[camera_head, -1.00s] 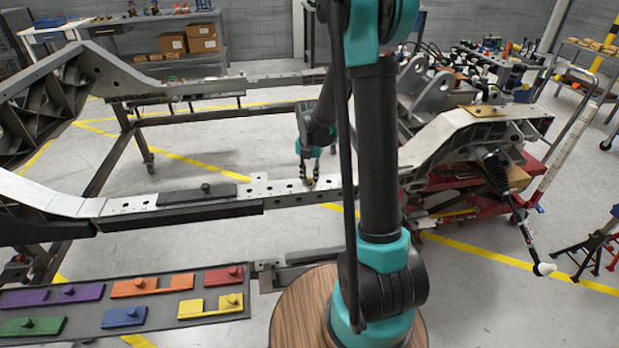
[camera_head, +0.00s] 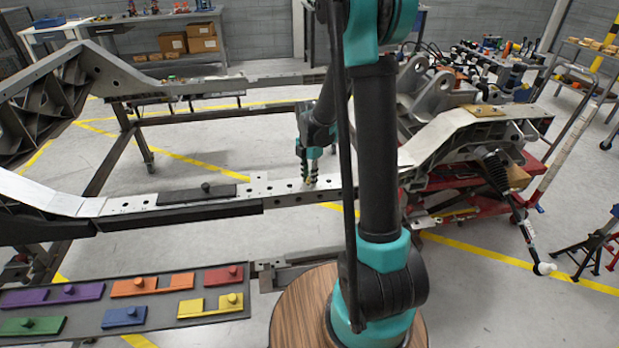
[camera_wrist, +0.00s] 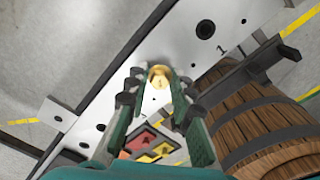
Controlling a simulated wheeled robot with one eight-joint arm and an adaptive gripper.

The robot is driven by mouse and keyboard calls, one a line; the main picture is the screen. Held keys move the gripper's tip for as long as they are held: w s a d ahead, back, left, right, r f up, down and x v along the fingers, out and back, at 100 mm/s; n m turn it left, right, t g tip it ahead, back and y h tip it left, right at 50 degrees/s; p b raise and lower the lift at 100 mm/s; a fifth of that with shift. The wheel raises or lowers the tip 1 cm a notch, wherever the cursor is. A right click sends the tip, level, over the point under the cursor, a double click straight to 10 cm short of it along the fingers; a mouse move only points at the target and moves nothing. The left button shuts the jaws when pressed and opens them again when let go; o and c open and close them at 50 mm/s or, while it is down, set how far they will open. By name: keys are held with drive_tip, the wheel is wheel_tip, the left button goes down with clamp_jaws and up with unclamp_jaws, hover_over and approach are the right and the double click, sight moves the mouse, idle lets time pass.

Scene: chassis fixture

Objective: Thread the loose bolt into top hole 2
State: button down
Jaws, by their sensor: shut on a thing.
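The bolt (camera_wrist: 159,77) is a small brass-coloured piece with a round head, held between my fingertips in the wrist view. My gripper (camera_head: 310,182) is shut on it, low over the light metal top of the chassis rail (camera_head: 285,188). The wrist view also shows my gripper (camera_wrist: 156,90) with a finger on either side of the bolt. A dark hole (camera_wrist: 205,28) with a printed "1" beside it lies up and right of the bolt. The bolt and fingers cover the rail under them, so I cannot see hole 2 or how deep the bolt sits.
A tray (camera_head: 165,327) of coloured pieces is at the front left. A wooden barrel (camera_wrist: 250,110) stands close to the rail in the wrist view. The floor behind the rail is open.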

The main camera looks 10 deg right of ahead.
drive_tip(key=m, duration=0.5)
drive_tip(key=shift+s+f, duration=0.1)
drive_tip(key=shift+m, duration=1.2)
drive_tip(key=m, duration=0.3)
drive_tip(key=shift+f, duration=0.1)
drive_tip(key=m, duration=0.6)
drive_tip(key=shift+s+m, duration=0.1)
drive_tip(key=shift+m, duration=0.3)
drive_tip(key=m, duration=0.5)
drive_tip(key=shift+f, duration=0.1)
drive_tip(key=c, duration=1.7)
unclamp_jaws()
drive_tip(key=shift+c, duration=0.2)
drive_tip(key=o, duration=0.5)
drive_tip(key=shift+w+f, duration=0.15)
drive_tip(key=shift+w, duration=0.1)
drive_tip(key=shift+o, duration=0.2)
